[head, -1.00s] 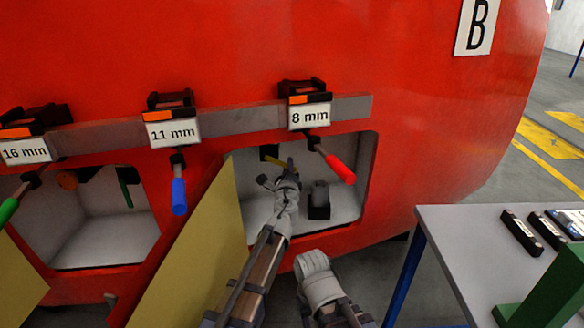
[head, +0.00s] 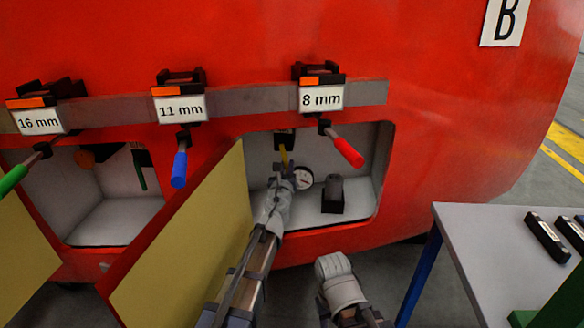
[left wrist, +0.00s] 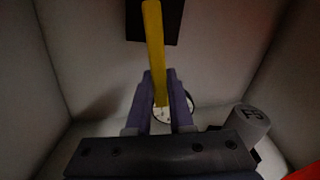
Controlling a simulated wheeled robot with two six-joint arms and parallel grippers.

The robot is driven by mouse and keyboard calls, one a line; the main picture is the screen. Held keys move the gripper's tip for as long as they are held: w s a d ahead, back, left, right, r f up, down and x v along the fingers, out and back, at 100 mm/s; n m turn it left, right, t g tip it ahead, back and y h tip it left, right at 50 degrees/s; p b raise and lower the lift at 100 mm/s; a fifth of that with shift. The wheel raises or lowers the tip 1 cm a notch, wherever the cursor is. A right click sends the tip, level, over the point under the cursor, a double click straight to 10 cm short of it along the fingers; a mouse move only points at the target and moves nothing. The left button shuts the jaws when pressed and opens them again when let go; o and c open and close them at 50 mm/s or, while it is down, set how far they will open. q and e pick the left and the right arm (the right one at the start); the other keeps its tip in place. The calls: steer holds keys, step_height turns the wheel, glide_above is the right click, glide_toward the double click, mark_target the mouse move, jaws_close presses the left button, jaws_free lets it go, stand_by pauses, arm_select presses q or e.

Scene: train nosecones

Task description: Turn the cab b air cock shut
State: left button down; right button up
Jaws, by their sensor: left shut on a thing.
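The yellow cock handle (head: 284,156) hangs nearly straight down from a black block (head: 284,138) inside the open compartment under the 8 mm sign. My left gripper (head: 284,174) is shut on the lower end of the handle. In the left wrist view the yellow handle (left wrist: 154,50) runs down between the two purple-grey fingers (left wrist: 160,105). The white gauge (head: 304,178) is just right of the gripper; in the left wrist view the fingers partly hide it. A light part of my right arm shows low in the head view, but its fingers do not.
A grey cylinder on a black base (head: 334,198) stands right of the gauge in the compartment. The open yellow door (head: 190,240) is close on the left of my left arm. A red-handled tool (head: 347,152) hangs above. A grey table (head: 480,260) stands at the right.

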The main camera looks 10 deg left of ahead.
arm_select(q)
steer(key=shift+a+m, duration=0.75)
steer(key=shift+m, duration=0.45)
steer(key=c, duration=0.8)
jaws_free()
steer(key=s, duration=0.7)
steer(key=shift+s, duration=0.4)
steer(key=shift+f, duration=0.1)
